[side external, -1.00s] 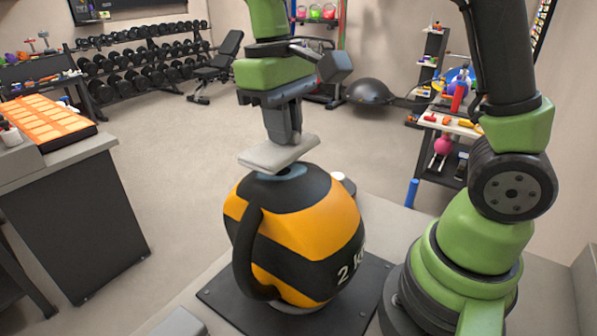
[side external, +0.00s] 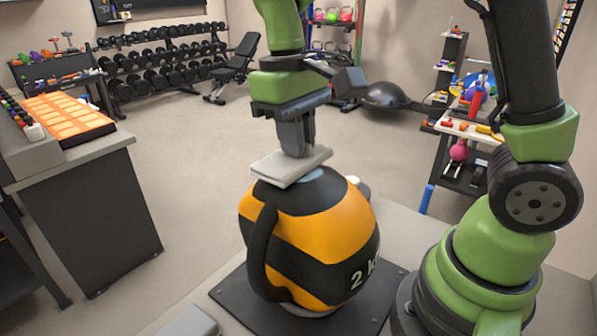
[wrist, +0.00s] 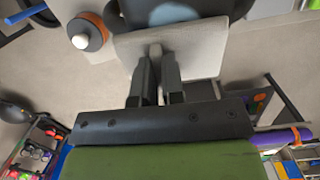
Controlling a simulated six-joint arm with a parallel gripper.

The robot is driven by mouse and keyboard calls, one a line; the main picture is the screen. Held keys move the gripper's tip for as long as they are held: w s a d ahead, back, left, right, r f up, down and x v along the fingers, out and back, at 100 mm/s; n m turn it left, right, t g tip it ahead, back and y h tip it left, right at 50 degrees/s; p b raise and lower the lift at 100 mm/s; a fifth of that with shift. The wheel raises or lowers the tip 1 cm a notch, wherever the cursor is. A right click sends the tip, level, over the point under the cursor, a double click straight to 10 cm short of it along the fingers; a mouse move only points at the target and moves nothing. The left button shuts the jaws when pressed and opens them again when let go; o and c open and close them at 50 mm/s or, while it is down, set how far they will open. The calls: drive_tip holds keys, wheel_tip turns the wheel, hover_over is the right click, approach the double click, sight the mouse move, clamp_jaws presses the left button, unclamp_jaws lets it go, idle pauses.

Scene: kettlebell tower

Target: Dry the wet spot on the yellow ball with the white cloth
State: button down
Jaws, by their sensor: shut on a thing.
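The yellow ball (side external: 335,232) is a yellow and black kettlebell-like ball with a black side handle and a "2 k…" label. It rests on a dark square plate (side external: 255,309). The white cloth (side external: 282,166) is a flat, folded pad at the ball's top. My gripper (side external: 297,150) is shut on the cloth from above; the wrist view also shows the cloth (wrist: 205,48) between the fingertips. The wet spot shows as a pale blue patch (wrist: 175,12) on the dark top, just beyond the cloth's edge in the wrist view. The cloth hides part of the top; firm contact is unclear.
A grey cabinet with an orange tray (side external: 66,120) stands at left. A shelf (side external: 455,165) stands behind my arm. The floor behind the ball is clear.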

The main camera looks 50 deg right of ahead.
sight(282, 162)
drive_tip(key=shift+w+a, duration=0.1)
drive_tip(key=shift+a, duration=1.6)
drive_tip(key=shift+d, duration=0.1)
drive_tip(key=shift+s+d, duration=0.2)
drive_tip(key=shift+d, duration=1.95)
drive_tip(key=shift+a+f, duration=0.15)
drive_tip(key=shift+a, duration=1.25)
drive_tip(key=shift+w+r, duration=0.2)
drive_tip(key=shift+r, duration=0.8)
